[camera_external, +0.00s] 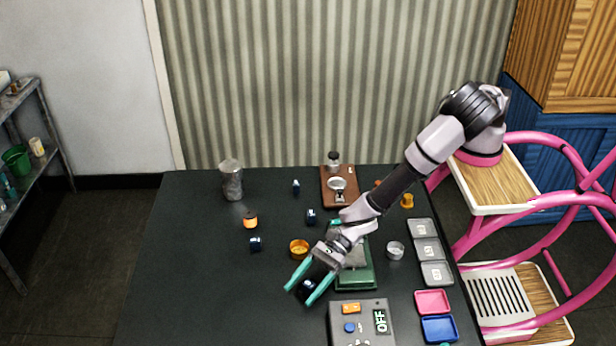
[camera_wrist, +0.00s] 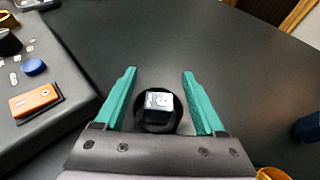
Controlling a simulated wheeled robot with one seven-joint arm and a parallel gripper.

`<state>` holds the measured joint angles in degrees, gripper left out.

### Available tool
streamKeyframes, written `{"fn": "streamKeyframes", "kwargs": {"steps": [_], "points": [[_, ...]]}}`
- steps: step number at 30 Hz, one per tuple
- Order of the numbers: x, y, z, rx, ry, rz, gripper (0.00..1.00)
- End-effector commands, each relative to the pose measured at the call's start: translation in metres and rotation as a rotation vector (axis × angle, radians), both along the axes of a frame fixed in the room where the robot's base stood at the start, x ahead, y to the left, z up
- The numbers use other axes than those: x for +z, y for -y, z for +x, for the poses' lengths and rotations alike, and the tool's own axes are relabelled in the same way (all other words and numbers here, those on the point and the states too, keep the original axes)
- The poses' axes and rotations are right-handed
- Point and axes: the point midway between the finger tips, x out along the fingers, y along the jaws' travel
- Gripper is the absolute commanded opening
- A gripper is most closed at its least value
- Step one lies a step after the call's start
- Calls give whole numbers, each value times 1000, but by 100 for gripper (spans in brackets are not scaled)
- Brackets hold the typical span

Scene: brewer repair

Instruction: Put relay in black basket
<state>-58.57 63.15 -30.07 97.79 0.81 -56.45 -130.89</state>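My gripper (camera_wrist: 159,80) is open, with its two teal fingers apart. In the wrist view, a small block with a pale, marked top (camera_wrist: 158,101), which looks like a relay, lies between the fingers without visible contact. It sits within a dark round shape (camera_wrist: 143,122) that looks like the black basket; its depth is hard to tell. In the external view, my gripper (camera_external: 302,294) is low over the dark table, with a small dark-blue block (camera_external: 309,286) between its fingers. The basket's outline is unclear there.
A grey control box (camera_external: 361,325) reading OFF stands at the front right, close to my gripper. A green scale (camera_external: 355,278) and an orange ring (camera_external: 299,250) are behind. Grey trays (camera_external: 426,250), a pink tray (camera_external: 432,301) and a blue tray (camera_external: 439,329) line the right edge. The table's left front is clear.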

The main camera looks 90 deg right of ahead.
Motion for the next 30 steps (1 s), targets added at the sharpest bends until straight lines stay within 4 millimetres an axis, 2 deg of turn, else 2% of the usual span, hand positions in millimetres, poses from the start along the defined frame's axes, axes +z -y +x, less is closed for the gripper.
{"fn": "streamKeyframes", "kwargs": {"steps": [17, 20, 30], "points": [[1, 0, 0, 0, 0, 0, 71], [9, 0, 0, 1, 2, 1, 71], [58, -1, 0, 1, 1, 2, 71]]}}
